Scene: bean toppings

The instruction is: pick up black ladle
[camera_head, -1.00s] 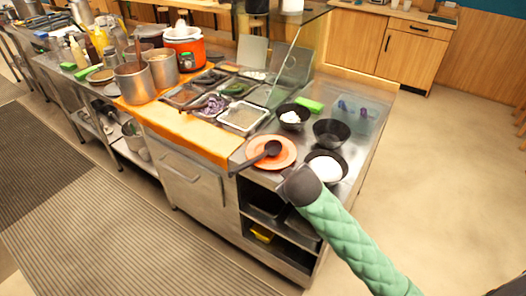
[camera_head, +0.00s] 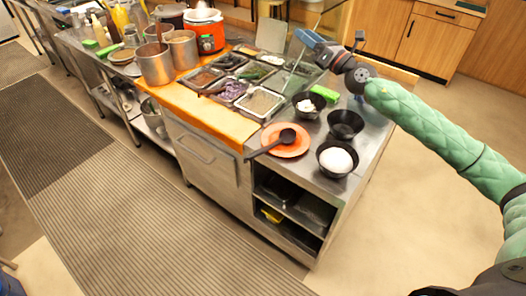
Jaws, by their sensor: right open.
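The black ladle (camera_head: 287,136) lies on an orange plate (camera_head: 298,148) at the front of the steel counter. Its bowl rests on the plate and its handle points left, over the counter's front edge. My right gripper (camera_head: 305,38) is raised above the back right of the counter, near the glass guard, and points left. It is open and empty, well apart from the ladle. My left gripper is not in view.
Black bowls stand right of the plate: one with white food (camera_head: 307,105), an empty one (camera_head: 345,124) and one filled white (camera_head: 336,159). Topping trays (camera_head: 260,102) sit to the left, with metal pots (camera_head: 155,64) beyond. A glass guard (camera_head: 312,50) rises behind.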

